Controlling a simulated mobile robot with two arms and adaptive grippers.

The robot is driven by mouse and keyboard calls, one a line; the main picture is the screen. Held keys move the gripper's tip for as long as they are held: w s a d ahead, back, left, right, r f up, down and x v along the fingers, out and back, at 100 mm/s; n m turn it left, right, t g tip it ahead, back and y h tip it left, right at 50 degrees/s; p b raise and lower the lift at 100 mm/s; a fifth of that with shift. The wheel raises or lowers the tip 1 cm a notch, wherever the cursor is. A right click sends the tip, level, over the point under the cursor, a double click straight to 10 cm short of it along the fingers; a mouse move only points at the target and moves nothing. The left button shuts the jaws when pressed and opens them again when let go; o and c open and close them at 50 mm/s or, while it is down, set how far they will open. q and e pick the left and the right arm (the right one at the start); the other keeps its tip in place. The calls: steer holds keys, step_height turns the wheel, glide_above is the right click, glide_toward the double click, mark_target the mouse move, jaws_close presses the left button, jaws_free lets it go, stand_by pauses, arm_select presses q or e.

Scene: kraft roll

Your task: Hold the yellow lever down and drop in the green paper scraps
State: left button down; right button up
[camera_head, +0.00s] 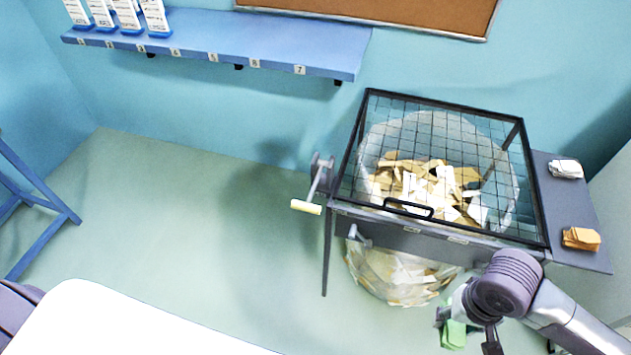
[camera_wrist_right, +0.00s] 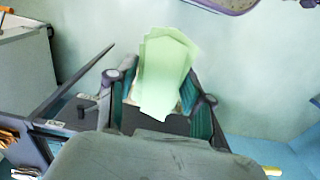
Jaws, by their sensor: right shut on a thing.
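The yellow lever (camera_head: 306,207) sticks out at the left side of the bin stand, with its pale yellow grip low and to the left. The bin has a black-framed mesh lid (camera_head: 440,105), which lies over a clear bag holding tan and white scraps (camera_head: 440,183). My right gripper (camera_head: 466,328) is at the lower right, in front of the stand and away from the lever. It is shut on the green paper scraps (camera_head: 454,334). In the right wrist view the green scraps (camera_wrist_right: 163,75) stand as a small stack between the fingers. My left gripper is not in view.
A grey side shelf (camera_head: 572,205) beside the bin carries white scraps (camera_head: 565,169) and orange scraps (camera_head: 581,238). A blue wall shelf (camera_head: 270,45) with white cards is at the upper left. The floor left of the stand is clear.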

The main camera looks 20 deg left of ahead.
steer(key=shift+w, duration=0.15)
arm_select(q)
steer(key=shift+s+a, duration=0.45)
arm_select(e)
steer(key=w+d+r, duration=0.2)
steer(key=w, duration=0.6)
steer(key=w+d+r, duration=0.2)
steer(key=w+r, duration=0.1)
steer(key=w, duration=0.6)
steer(key=shift+w+d+r, duration=0.2)
steer(key=shift+d+r, duration=0.1)
steer(key=shift+d, duration=0.1)
